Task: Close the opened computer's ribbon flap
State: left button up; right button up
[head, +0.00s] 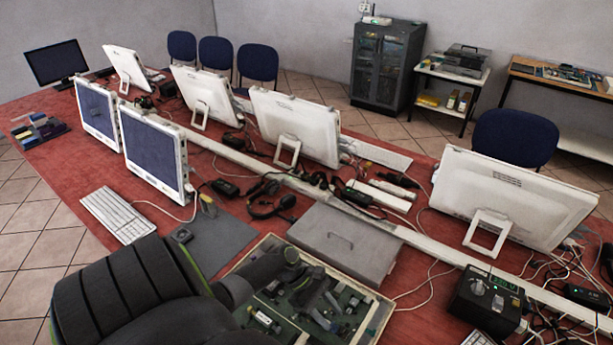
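The opened computer (386,312) is a shallow, light-rimmed case at the bottom centre of the head view. Green boards and several small dark and light parts show inside it. My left arm comes in from the lower left and reaches over the case. My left gripper (322,298) is dark and is low over the boards, near the middle of the case. Its fingers blend with the dark parts below, so I cannot tell whether they are apart or touching anything. I cannot make out the ribbon flap among these parts. My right gripper is not in view.
A grey metal panel (345,240) lies behind the case. A grey mat (218,238) is at its left, with a white keyboard (117,214) beyond. A black box with a green display (488,297) stands at right. Loose cables, adapters and several monitors crowd the red table.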

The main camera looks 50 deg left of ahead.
pick_arm(q)
jog(key=b+v, duration=0.2)
jog(key=v, duration=1.1)
jog(key=shift+a+r, duration=0.15)
jog(key=shift+a, duration=0.15)
jog(key=shift+s, duration=0.15)
